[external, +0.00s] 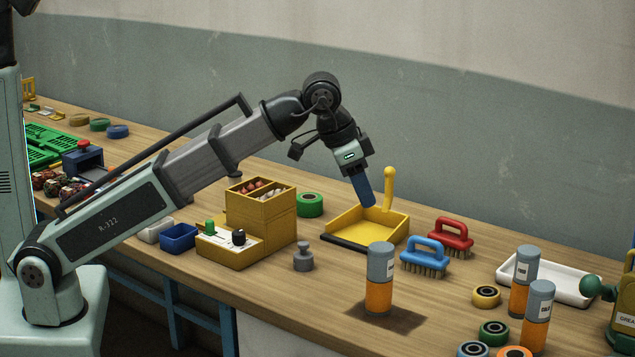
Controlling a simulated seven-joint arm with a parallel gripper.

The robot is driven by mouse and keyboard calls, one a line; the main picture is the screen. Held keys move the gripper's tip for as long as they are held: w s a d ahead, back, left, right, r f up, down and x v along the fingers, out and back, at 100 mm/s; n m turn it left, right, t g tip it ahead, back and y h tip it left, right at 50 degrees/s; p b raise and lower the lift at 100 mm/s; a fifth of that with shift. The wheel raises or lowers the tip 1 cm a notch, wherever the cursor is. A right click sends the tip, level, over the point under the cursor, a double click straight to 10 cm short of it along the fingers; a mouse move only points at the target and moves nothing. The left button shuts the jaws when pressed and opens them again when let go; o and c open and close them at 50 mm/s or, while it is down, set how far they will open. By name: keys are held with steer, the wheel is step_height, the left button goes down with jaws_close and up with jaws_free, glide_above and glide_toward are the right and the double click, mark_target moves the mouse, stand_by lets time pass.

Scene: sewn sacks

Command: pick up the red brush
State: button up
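The red brush (451,235) stands bristles down on the wooden bench, right of the yellow dustpan, with its arched handle on top. The blue brush (425,254) stands just in front of it and to its left, close to it. My gripper (365,200) points down above the dustpan, to the left of the red brush and apart from it. A blue, finger-like part shows at its end. From this side I cannot tell whether the fingers are apart or together. The red brush's lower left part is close behind the blue brush.
The yellow dustpan (345,234) has an upright handle near my gripper. An orange-and-grey canister (380,285) stands in front. A white tray (560,283), more canisters and tape rolls lie to the right. A yellow box (262,215) stands left. The wall is behind.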

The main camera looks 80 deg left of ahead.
steer(key=w+a+n+t+y, duration=0.1)
steer(key=w+a+n+t, duration=0.5)
steer(key=a+n, duration=0.45)
steer(key=w+a+n+t+y, duration=0.1)
steer(key=w+a+n+t, duration=0.5)
steer(key=a+n, duration=0.45)
glide_toward(449, 223)
steer(key=shift+g+y, duration=0.3)
steer(key=x, duration=0.5)
steer(key=shift+w+d+r, duration=0.15)
steer(key=shift+d+r, duration=0.05)
steer(key=shift+r, duration=0.15)
steer(key=shift+x, duration=3.05)
steer(key=shift+f, duration=0.2)
jaws_close()
